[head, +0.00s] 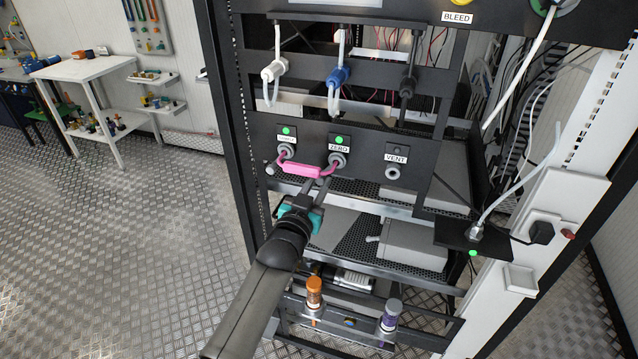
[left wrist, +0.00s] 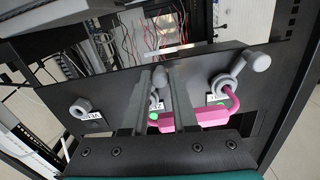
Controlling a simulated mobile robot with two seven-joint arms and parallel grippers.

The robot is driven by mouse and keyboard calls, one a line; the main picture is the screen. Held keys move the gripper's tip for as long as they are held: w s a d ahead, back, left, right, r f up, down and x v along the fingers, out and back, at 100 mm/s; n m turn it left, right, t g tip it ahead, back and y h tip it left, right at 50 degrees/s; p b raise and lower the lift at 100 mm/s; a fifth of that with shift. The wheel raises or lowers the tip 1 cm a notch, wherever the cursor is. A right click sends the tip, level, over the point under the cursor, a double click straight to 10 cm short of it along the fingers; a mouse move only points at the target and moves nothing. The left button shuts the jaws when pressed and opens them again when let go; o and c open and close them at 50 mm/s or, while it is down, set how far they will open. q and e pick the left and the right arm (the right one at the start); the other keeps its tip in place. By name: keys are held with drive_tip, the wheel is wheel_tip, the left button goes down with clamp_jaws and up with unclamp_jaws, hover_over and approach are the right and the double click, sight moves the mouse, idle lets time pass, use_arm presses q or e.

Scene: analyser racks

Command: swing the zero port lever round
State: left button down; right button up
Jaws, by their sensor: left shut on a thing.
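The zero port (head: 338,160) is a grey fitting on the black panel under a ZERO label, with a lit green lamp above it. It also shows between my fingers in the left wrist view (left wrist: 156,102). My left gripper (head: 318,186) reaches up from below, its fingers just under and left of this port. It is shut on the zero port's lever, which is mostly hidden between the fingers. A pink tube piece (head: 302,171) links the zero port to the port on its left, and lies close to the fingers (left wrist: 208,117). My right gripper is out of view.
The left port's grey lever (head: 270,168) sticks out leftward. The vent port (head: 392,172) is at right, its lamp dark. Open floor lies left of the rack.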

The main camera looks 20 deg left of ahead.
use_arm(q)
drive_tip(key=c, duration=0.7)
unclamp_jaws()
drive_tip(key=shift+s, duration=0.15)
drive_tip(key=s, duration=1.5)
drive_tip(key=shift+a, duration=0.3)
drive_tip(key=s+d+f+g+b, duration=0.1)
drive_tip(key=s+f+g+b, duration=0.2)
drive_tip(key=f, duration=0.9)
drive_tip(key=s+f+g+b, duration=0.2)
drive_tip(key=s+f+b, duration=0.1)
drive_tip(key=f, duration=1)
drive_tip(key=s+d+f+g+b, duration=0.1)
drive_tip(key=s+f+g+b, duration=0.25)
drive_tip(key=f, duration=0.85)
drive_tip(key=s+a+f+g+b, duration=0.1)
drive_tip(key=s+f+g+b, duration=0.1)
drive_tip(key=s+f, duration=0.6)
drive_tip(key=s+a+f+g+b, duration=0.1)
drive_tip(key=s+f+g+b, duration=0.1)
drive_tip(key=s+f, duration=0.7)
drive_tip(key=s+a+f+g+b, duration=0.1)
drive_tip(key=s+f+g+b, duration=0.2)
drive_tip(key=s+f, duration=0.6)
drive_tip(key=shift+s+m+g+y, duration=0.35)
drive_tip(key=shift+s+g, duration=0.4)
drive_tip(key=shift+s, duration=1.1)
